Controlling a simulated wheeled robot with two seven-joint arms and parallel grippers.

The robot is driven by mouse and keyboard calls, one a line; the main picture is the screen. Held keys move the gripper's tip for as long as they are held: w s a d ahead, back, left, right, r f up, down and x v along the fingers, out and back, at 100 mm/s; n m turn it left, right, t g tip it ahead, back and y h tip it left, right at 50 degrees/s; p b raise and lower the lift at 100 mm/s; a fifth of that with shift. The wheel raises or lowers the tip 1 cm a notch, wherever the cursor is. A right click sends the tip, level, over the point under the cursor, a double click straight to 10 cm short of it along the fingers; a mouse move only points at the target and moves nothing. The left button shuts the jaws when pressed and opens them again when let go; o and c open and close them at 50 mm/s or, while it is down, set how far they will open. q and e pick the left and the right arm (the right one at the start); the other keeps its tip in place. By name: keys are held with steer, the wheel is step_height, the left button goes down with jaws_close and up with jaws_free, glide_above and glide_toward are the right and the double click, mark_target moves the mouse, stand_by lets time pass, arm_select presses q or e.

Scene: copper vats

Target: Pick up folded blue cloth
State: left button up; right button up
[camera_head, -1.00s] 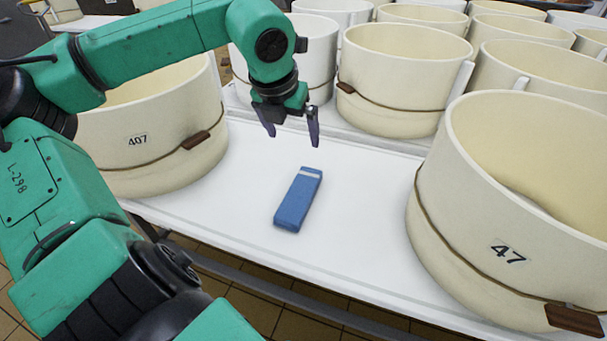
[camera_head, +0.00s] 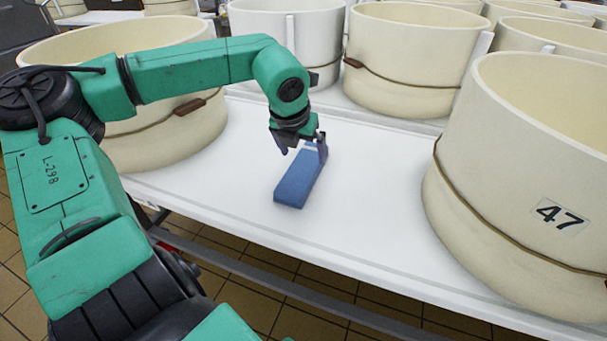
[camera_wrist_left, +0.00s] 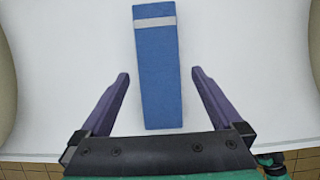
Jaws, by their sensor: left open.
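The folded blue cloth (camera_head: 296,184) is a long flat block with a pale band near its far end. It lies on the white table between the large cream vats. My left gripper (camera_head: 306,150) is open at the far end of the cloth and hides part of that end in the head view. In the left wrist view the blue cloth (camera_wrist_left: 157,75) lies lengthwise between the two purple fingers of the left gripper (camera_wrist_left: 159,75), with a gap on both sides. My right gripper is not in view.
The white table (camera_head: 375,215) is bare around the cloth. A vat marked 47 (camera_head: 500,205) stands on the right. Another vat (camera_head: 165,140) stands at left behind my left arm. More vats (camera_head: 405,75) stand close together behind the table.

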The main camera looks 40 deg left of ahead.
arm_select(q)
steer(key=x, duration=0.1)
steer(key=b+x, duration=0.1)
steer(key=x, duration=0.2)
steer(key=shift+s+a+f+b, duration=0.15)
steer(key=shift+f+b, duration=0.25)
steer(key=shift+f, duration=0.3)
steer(key=shift+r, duration=0.1)
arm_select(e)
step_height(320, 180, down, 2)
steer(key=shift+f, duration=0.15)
arm_select(q)
steer(key=c, duration=1.3)
steer(key=shift+r, duration=0.15)
step_height(320, 180, up, 13)
steer(key=p, duration=0.5)
step_height(320, 180, up, 7)
steer(key=p, duration=0.2)
glide_above(305, 165)
steer(key=shift+s, duration=0.15)
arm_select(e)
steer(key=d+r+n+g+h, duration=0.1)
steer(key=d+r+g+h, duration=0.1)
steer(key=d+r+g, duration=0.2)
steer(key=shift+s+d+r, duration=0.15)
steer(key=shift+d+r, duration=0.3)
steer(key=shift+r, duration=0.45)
